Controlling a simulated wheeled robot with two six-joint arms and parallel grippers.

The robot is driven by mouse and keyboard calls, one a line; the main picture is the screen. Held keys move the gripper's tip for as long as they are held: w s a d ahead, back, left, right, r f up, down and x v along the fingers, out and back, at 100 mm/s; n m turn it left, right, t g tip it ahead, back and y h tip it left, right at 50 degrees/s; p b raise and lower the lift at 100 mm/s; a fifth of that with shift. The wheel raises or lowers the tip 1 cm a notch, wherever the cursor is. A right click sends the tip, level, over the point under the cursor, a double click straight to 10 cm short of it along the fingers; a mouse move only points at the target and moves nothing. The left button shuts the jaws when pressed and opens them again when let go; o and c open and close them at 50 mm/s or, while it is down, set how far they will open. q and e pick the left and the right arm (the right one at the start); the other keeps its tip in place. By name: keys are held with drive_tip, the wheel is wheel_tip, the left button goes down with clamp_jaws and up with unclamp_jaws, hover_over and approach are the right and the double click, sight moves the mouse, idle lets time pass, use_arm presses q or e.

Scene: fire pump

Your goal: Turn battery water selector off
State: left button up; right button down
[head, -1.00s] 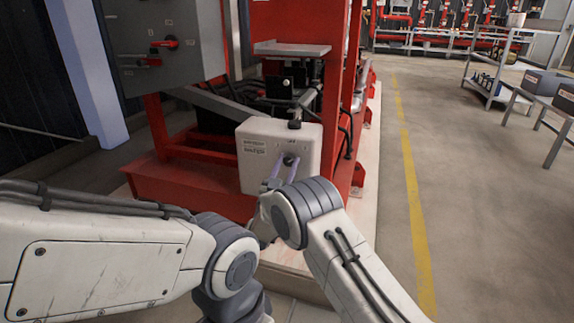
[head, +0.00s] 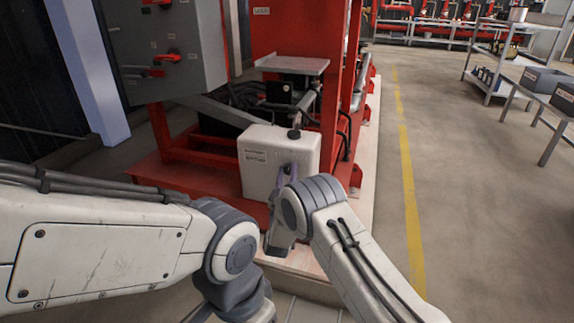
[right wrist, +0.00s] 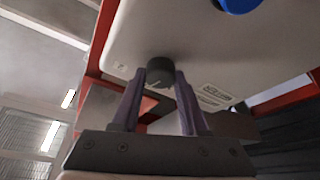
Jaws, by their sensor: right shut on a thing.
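A white box (head: 262,150) with printed labels stands low on the red skid, left of centre in the head view. A dark round selector knob (right wrist: 158,72) sticks out of its face in the right wrist view. My right gripper (right wrist: 160,85) has its purple fingers on both sides of the knob and is shut on it. In the head view the right gripper (head: 286,174) is at the box's lower right front, where my wrist hides the knob. The knob's pointer position cannot be read. My left arm crosses the lower left, but its gripper is out of view.
A grey cabinet with a red handle (head: 167,57) stands at upper left.

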drive_tip(key=n+y+p, duration=0.1)
drive_tip(key=n, duration=0.1)
drive_tip(key=shift+r+n+p, duration=0.1)
drive_tip(key=shift+n+p, duration=0.25)
drive_tip(key=shift+n, duration=0.05)
drive_tip(key=shift+n+g+y+p, duration=0.3)
drive_tip(key=shift+n+y+p, duration=0.15)
drive_tip(key=shift+n, duration=0.35)
drive_tip(key=shift+f, duration=0.2)
drive_tip(key=shift+c, duration=2.1)
unclamp_jaws()
drive_tip(key=shift+s, duration=0.15)
